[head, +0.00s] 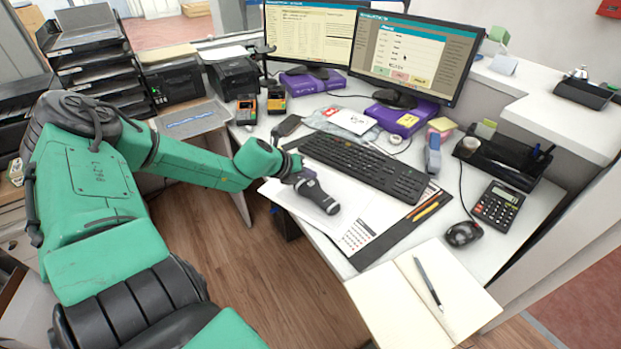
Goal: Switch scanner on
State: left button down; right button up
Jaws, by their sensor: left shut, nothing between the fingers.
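A dark grey hand-held device, which looks like the scanner (318,196), lies on the white papers near the desk's left front edge. My left gripper (303,177) is at its far left end, shut and with nothing held. The fingertips are small here, and I cannot tell whether they touch the scanner. Its power switch is too small to make out. My right gripper is not in view.
A black keyboard (365,164) lies just behind and right of the scanner. An open notebook (400,297) with a pen, a mouse (462,234) and a calculator (498,206) are on the right. Two monitors (416,58) stand at the back.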

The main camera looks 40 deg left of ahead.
aim_at(309, 187)
pick_arm(q)
jog(key=shift+f, duration=0.1)
jog(key=shift+f+b, duration=0.35)
jog(key=shift+b, duration=0.05)
jog(key=shift+f+b, duration=0.45)
jog(key=shift+f, duration=0.05)
dwell(0.3)
jog(key=shift+r+p, duration=0.9)
jog(key=shift+r, duration=0.05)
notch_tip(309, 187, up, 6)
jog(key=p, duration=0.5)
jog(key=shift+p, duration=0.35)
